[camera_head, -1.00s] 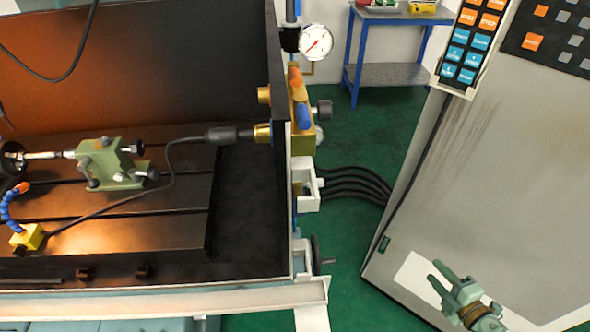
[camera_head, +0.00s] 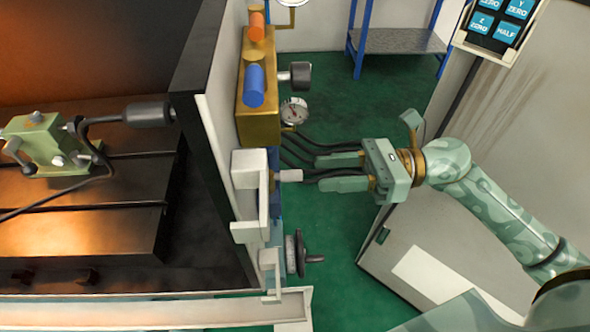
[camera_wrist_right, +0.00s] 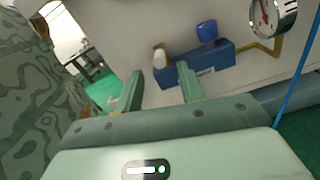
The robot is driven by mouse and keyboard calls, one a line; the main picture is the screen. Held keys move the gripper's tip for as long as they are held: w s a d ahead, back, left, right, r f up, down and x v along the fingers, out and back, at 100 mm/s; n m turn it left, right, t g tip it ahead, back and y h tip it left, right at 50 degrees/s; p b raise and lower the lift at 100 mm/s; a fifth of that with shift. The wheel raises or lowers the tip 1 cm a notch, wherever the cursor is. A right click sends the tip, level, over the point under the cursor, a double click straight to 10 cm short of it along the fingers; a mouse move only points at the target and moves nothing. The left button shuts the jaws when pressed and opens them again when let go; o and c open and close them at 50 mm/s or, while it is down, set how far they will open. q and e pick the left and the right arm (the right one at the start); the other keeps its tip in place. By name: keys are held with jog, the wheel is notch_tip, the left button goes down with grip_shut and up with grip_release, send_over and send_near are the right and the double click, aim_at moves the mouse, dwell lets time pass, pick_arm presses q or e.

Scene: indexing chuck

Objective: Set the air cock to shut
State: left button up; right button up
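My right gripper (camera_head: 332,172) is open and empty, its fingers pointing left at the machine's side. A small pale knob (camera_head: 290,175) lies just beyond the fingertips, apart from them. In the right wrist view the open fingers (camera_wrist_right: 160,82) face a blue block (camera_wrist_right: 215,62) with a blue lever (camera_wrist_right: 207,32) and a white knob (camera_wrist_right: 159,58). In the head view a brass block (camera_head: 261,124) carries an orange lever (camera_head: 256,26) and a blue lever (camera_head: 254,86). I cannot tell which fitting is the air cock. My left gripper is out of view.
A pressure gauge (camera_head: 294,110) and black knob (camera_head: 300,75) sit above the gripper. A white bracket (camera_head: 247,170) juts out on the left, with a handwheel (camera_head: 296,255) below. Black hoses (camera_head: 318,150) run behind the fingers. A grey cabinet (camera_head: 440,240) stands right.

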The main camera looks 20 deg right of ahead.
aim_at(295, 172)
jog(key=x, duration=0.6)
jog(key=shift+a, duration=0.15)
grip_shut()
